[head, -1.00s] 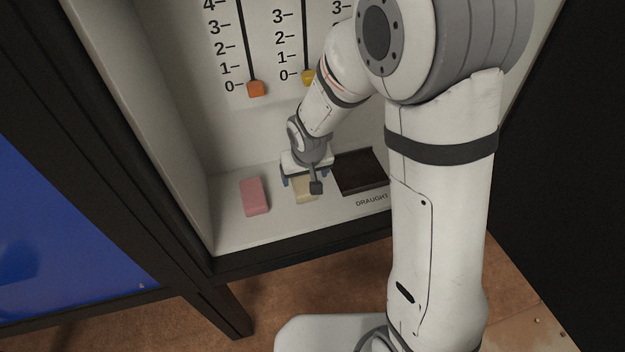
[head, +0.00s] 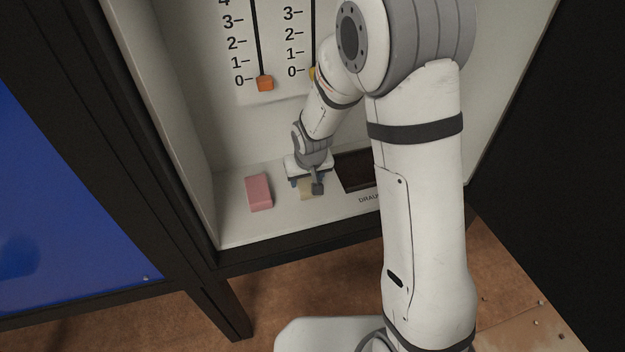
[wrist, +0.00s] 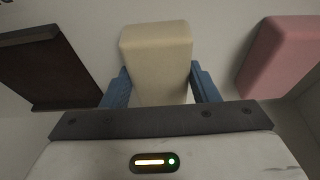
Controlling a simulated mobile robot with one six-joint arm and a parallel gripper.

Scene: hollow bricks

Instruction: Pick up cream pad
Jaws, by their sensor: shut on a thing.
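The cream pad (wrist: 156,55) is a pale block between the two blue fingers of my gripper (wrist: 160,88) in the wrist view. The fingers touch its two long sides and are shut on it. In the head view the pad (head: 305,190) shows just below my gripper (head: 307,184), partly hidden by it. It is at or very near the pale shelf floor (head: 280,225); I cannot tell whether it is lifted.
A pink block (head: 259,192) lies to the left of the pad. A dark recessed tray (head: 353,172) labelled "DRAUGHT" lies close on the right. Behind is a scale panel with an orange slider (head: 265,83) and a yellow one. A side wall (head: 190,130) bounds the left.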

